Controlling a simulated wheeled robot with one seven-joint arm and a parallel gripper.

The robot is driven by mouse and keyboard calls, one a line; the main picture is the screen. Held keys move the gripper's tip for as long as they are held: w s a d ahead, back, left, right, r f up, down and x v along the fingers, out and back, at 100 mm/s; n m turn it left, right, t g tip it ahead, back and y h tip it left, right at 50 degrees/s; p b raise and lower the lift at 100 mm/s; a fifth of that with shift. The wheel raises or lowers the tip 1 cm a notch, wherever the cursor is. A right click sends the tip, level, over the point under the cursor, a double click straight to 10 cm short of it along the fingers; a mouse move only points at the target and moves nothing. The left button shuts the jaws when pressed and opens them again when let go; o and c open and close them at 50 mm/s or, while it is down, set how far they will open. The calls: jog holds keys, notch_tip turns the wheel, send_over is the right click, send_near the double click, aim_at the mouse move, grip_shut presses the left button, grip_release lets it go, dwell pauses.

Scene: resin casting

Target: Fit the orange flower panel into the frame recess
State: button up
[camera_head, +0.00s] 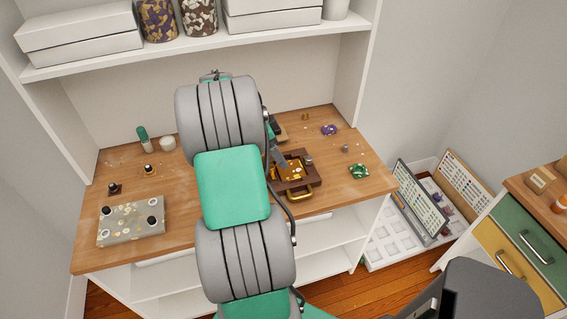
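A dark brown wooden frame (314,181) lies on the wooden worktop, right of my arm. A glossy orange panel (293,170) shows within the frame's outline. I cannot tell whether it is seated in the recess, tilted or held just above it, and its flower pattern is too small to make out. My gripper (283,164) reaches down at the panel's left side, close to or touching it. My arm hides part of the gripper and the frame's left side. Whether the fingers are open or shut on the panel does not show.
A gold handle (302,194) sits at the frame's front edge. A green piece (359,171) and a purple piece (329,130) lie to the right. A grey speckled slab (131,221) lies at the left, with small dark-topped items nearby. A shelf (200,46) overhangs the worktop's back.

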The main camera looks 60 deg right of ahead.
jog(key=v, duration=0.2)
jog(key=shift+w+a+r, duration=0.15)
jog(key=shift+r, duration=0.2)
jog(key=w+a+r+n+t, duration=0.35)
jog(key=w+a+n, duration=0.45)
jog(key=a, duration=0.4)
jog(key=w+a+r+n+t, duration=0.25)
jog(key=a+n, duration=0.75)
jog(key=a, duration=0.8)
jog(key=s+a+f+n+y, duration=0.1)
jog(key=s+a+n+y, duration=0.2)
jog(key=a+n, duration=0.6)
jog(key=s+a, duration=0.1)
jog(key=a, duration=0.5)
jog(key=shift+s+t, duration=0.3)
jog(key=shift+s, duration=0.1)
